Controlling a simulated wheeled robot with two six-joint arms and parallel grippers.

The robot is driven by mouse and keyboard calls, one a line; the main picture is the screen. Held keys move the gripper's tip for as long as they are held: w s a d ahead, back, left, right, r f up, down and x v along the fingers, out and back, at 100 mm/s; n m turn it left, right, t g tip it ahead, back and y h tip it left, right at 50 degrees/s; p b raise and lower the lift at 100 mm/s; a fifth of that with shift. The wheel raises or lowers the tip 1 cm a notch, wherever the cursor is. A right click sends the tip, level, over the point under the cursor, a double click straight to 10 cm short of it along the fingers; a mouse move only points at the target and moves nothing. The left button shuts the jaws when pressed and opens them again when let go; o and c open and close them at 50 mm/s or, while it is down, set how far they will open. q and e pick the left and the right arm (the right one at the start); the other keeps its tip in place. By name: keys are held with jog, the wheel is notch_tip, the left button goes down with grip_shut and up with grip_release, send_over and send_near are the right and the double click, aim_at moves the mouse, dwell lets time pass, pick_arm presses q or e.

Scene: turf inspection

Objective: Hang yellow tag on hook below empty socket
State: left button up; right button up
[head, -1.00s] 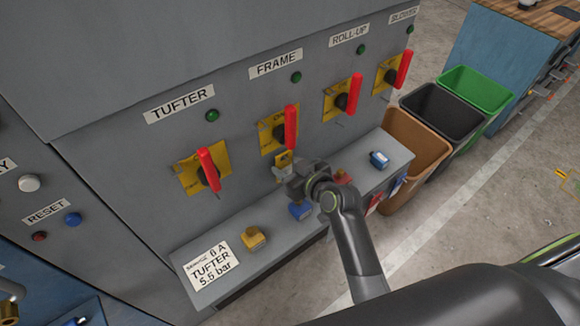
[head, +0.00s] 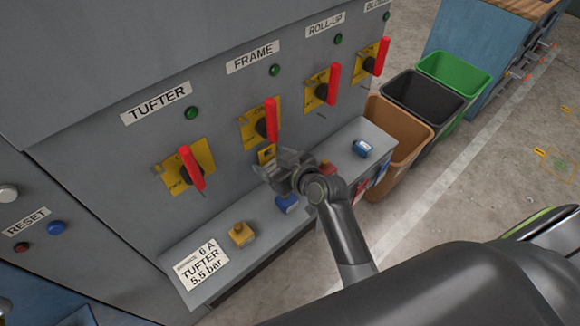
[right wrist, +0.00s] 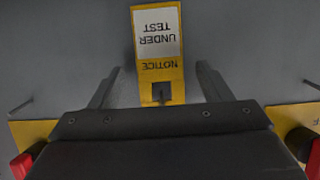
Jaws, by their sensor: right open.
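A yellow tag (head: 266,154) hangs flat on the grey panel below the FRAME switch. In the right wrist view the tag (right wrist: 160,60) reads "NOTICE UNDER TEST" upside down, with a dark square and a pin at its NOTICE end. My right gripper (head: 272,170) is at the tag. Its fingers (right wrist: 158,82) are open on either side of the tag, with gaps to both edges. Thin hook pins show below the TUFTER and ROLL-UP switches, one (head: 321,114) under ROLL-UP. I cannot make out an empty socket; the visible switches carry red handles. My left gripper is not in view.
Brown (head: 398,120), black (head: 425,98) and green (head: 455,72) bins stand to the right.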

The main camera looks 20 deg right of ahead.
jog(key=v, duration=1.7)
jog(key=shift+b, duration=0.35)
jog(key=s+d+f+m+g+h, duration=0.2)
jog(key=s+d+f+g+h, duration=0.1)
jog(key=s+d+f+g, duration=0.4)
jog(key=s+d+f+m+g+h, duration=0.25)
jog(key=s+d+f, duration=0.2)
jog(key=s, duration=0.35)
notch_tip(320, 180, down, 26)
jog(key=s+g, duration=0.1)
jog(key=s, duration=0.1)
jog(key=s+a+f+g, duration=0.1)
jog(key=s+f, duration=1.2)
jog(key=shift+s+f, duration=0.3)
jog(key=shift+s, duration=0.1)
